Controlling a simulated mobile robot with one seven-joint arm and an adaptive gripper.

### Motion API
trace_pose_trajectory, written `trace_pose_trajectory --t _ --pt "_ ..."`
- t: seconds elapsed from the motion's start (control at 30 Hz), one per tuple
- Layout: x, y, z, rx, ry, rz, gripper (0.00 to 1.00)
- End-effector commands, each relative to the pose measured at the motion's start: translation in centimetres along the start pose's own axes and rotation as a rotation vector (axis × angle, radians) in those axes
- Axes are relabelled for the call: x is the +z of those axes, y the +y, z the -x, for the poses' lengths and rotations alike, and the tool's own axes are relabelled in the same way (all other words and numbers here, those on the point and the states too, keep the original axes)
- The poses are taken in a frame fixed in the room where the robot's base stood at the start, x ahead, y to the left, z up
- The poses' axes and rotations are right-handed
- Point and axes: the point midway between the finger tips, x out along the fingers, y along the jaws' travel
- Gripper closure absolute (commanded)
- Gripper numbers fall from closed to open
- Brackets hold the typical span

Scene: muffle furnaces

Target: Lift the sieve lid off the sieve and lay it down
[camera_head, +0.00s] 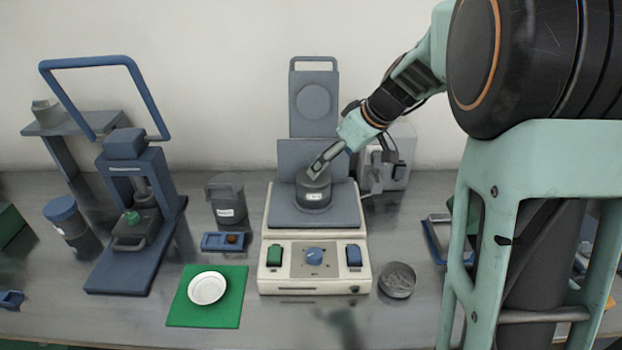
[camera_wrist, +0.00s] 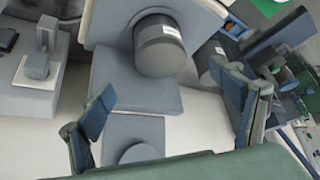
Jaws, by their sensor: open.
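A dark grey, lidded cylinder (camera_head: 314,197) with a white label stands upright on the grey plate of the cream bench device; I take it to be the sieve. Its flat round top (camera_head: 311,180) looks like the sieve lid; the seam between them is not clear. In the wrist view the cylinder (camera_wrist: 162,52) is at upper middle, beyond the fingertips. My gripper (camera_head: 317,171) comes down from the upper right, right at the lid in the head view. In the wrist view its fingers (camera_wrist: 160,84) are spread apart with nothing between them.
The cream device (camera_head: 313,270) has a knob and switches; a grey upright panel (camera_head: 314,103) stands behind. A green mat (camera_head: 222,315) with a white dish (camera_head: 207,288) lies front left. A round mesh-like dish (camera_head: 397,280) lies right. A blue press (camera_head: 140,215) stands left.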

Motion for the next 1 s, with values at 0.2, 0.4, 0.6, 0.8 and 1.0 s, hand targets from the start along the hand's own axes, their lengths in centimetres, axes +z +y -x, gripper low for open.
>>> trace_pose_trajectory --t 0.2,0.4,0.6,0.8,1.0 --pt "0.0 0.0 -3.0 -0.001 -0.002 0.0 0.15" --pt "-0.3 -0.1 -4.3 -0.002 -0.002 0.001 0.15" --pt "-0.8 -0.1 -7.1 -0.001 -0.004 0.0 0.15" --pt "-0.8 -0.1 -8.5 0.001 -0.002 0.001 0.15" --pt "-0.8 -0.1 -8.6 0.002 -0.002 0.001 0.15"
